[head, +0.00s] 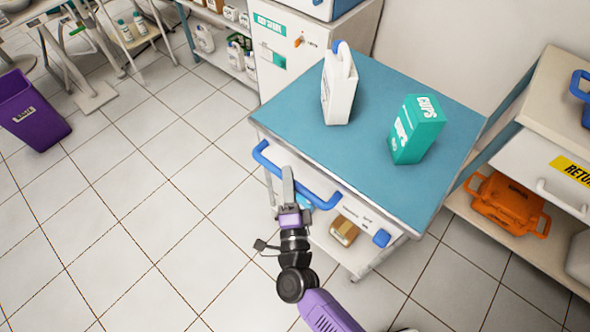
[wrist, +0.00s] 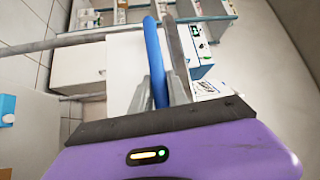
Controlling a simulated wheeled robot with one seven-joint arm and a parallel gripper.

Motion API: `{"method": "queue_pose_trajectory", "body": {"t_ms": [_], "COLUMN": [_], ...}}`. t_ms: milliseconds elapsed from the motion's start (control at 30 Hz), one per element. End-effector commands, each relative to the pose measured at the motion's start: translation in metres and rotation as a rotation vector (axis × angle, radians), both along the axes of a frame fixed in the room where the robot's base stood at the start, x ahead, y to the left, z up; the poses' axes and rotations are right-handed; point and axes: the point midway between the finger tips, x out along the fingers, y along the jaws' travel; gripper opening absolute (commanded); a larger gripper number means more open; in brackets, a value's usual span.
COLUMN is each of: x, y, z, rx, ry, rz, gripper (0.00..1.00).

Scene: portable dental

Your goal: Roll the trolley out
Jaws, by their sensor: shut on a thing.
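The trolley (head: 290,104) has a blue-green top and a white body with a lower shelf. It stands right of centre in the head view, near the wall. A blue push handle (head: 325,202) runs along its near left side. My gripper (head: 288,180) is at the middle of this handle. In the wrist view the blue handle (wrist: 154,62) runs between the fingers (wrist: 160,90), and they are shut on it. A white bottle with a blue cap (head: 340,90) and a teal cups box (head: 416,130) stand upright on the trolley top.
A small brown box (head: 344,231) is on the trolley's lower shelf. A shelf unit with an orange case (head: 505,204) stands close on the right. A white cabinet (head: 283,55) is behind. A purple bin (head: 30,112) stands far left. The tiled floor (head: 120,210) on the left is clear.

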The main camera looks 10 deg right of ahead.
Motion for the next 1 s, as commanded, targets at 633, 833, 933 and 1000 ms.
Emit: {"method": "queue_pose_trajectory", "body": {"t_ms": [633, 833, 933, 1000], "x": [-0.0055, -0.0041, -0.0041, -0.0067], "y": [0.0070, 0.0053, 0.0049, 0.0052], "z": [-0.0023, -0.0010, -0.0008, -0.0016], "rx": [-0.001, 0.000, 0.000, 0.000], "ry": [0.004, 0.001, 0.001, 0.002], "rz": [0.005, 0.002, 0.001, 0.001], "gripper": [0.41, 0.41, 0.41, 0.41]}}
